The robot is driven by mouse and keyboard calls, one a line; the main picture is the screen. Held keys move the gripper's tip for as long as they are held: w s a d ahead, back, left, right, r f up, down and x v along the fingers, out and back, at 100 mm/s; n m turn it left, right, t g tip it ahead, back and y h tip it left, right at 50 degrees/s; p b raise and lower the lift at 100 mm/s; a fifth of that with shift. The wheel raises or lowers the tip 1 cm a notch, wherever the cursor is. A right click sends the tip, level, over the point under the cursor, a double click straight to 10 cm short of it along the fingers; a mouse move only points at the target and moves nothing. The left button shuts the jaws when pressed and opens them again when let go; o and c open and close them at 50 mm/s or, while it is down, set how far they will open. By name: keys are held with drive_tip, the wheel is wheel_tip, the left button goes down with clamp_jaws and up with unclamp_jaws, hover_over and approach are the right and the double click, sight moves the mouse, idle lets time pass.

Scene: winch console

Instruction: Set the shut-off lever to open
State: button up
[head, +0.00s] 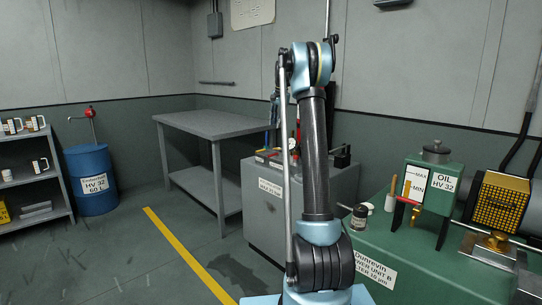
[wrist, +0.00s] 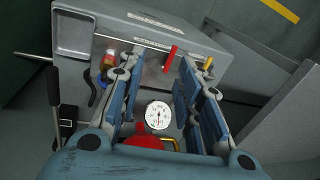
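A red lever handle (wrist: 170,58) stands out from the grey accumulator console in the wrist view. It may be the shut-off lever; no readable label confirms that. My gripper (wrist: 162,60) is open, its two blue-padded fingers to the left and right of this handle, with nothing clearly held between them. I cannot tell whether a finger touches the handle. In the head view my own arm hides most of the console top and of my gripper.
A round white gauge (wrist: 158,115) shows between my fingers, with a red part (wrist: 143,141) below it. A black lever (wrist: 53,88) stands at left. A grey console (head: 265,205), green oil unit (head: 390,255) and workbench (head: 212,124) surround the arm. Floor is clear at left.

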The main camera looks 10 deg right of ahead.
sight(272, 155)
drive_tip(key=w+f+m, duration=0.1)
drive_tip(key=w+f, duration=0.2)
drive_tip(key=w, duration=0.4)
drive_tip(key=f, duration=0.5)
drive_tip(key=w+a+f, duration=0.1)
drive_tip(key=f, duration=0.5)
drive_tip(key=w+f, duration=0.1)
drive_tip(key=f, duration=0.4)
drive_tip(key=shift+w+a+f, duration=0.2)
drive_tip(key=shift+f, duration=0.2)
drive_tip(key=shift+c, duration=0.2)
clamp_jaws()
drive_tip(key=shift+a, duration=0.3)
